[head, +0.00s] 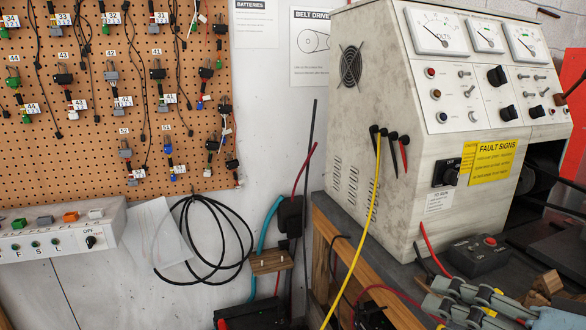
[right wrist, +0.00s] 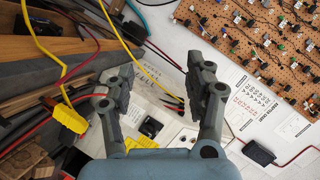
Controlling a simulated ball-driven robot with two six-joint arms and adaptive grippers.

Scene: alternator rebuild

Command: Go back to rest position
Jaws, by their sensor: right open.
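My right gripper (right wrist: 160,105) is open and empty in the right wrist view, its two dark fingers spread apart with nothing between them. My left gripper is not in the head view. The beige test machine (head: 375,190) with dials and knobs stands at the right of the head view.
A pegboard (head: 90,150) with hanging connectors is on the wall at left. A switch box (head: 60,238) sits below it. Black cable coils (head: 205,235) hang on the wall. A yellow cable (head: 362,245) runs down before the machine. A small black box (head: 480,252) lies on the bench.

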